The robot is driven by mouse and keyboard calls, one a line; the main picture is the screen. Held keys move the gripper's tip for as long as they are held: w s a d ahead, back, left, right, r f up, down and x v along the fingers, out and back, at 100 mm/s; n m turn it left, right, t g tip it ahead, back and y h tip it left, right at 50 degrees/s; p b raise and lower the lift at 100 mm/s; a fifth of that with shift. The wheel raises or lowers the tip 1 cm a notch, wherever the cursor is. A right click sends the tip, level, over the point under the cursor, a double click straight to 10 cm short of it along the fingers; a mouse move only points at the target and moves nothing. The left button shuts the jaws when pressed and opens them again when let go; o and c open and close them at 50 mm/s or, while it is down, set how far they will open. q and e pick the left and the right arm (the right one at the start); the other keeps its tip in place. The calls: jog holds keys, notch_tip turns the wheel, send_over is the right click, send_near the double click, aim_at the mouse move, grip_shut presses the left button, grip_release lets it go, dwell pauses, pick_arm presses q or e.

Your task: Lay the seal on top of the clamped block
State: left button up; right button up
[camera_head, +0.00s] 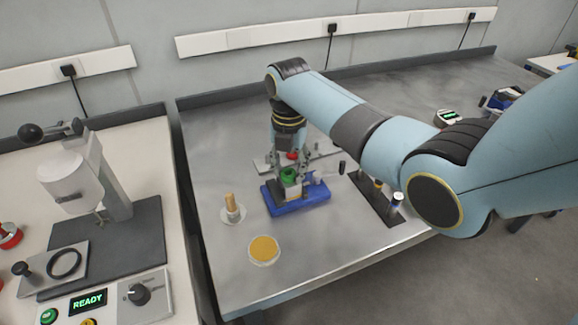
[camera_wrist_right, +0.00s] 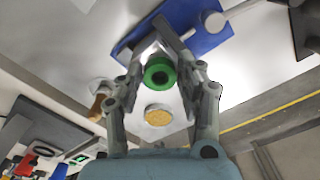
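The green ring-shaped seal (camera_head: 288,175) is between the fingers of my right gripper (camera_head: 290,170). In the right wrist view the seal (camera_wrist_right: 160,74) shows its dark centre hole, with a finger of the right gripper (camera_wrist_right: 161,72) close against each side; the gripper looks shut on it. The seal is right over the grey block (camera_head: 291,190) in the blue clamp base (camera_head: 303,206). The block is partly hidden, and I cannot tell whether the seal touches it. The blue base also shows beyond the fingers in the right wrist view (camera_wrist_right: 203,40). My left gripper is not in view.
A yellow-topped round dish (camera_head: 264,250) and a tan peg on a white base (camera_head: 232,210) stand in front and left. A red part (camera_head: 292,155) shows behind the seal. A dark rack with pegs (camera_head: 378,205) lies right. A press (camera_head: 90,190) stands on the left bench.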

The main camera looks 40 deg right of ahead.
jog(key=o, duration=0.3)
jog(key=shift+r, duration=0.1)
notch_tip(320, 180, up, 12)
dwell(0.4)
dwell(0.5)
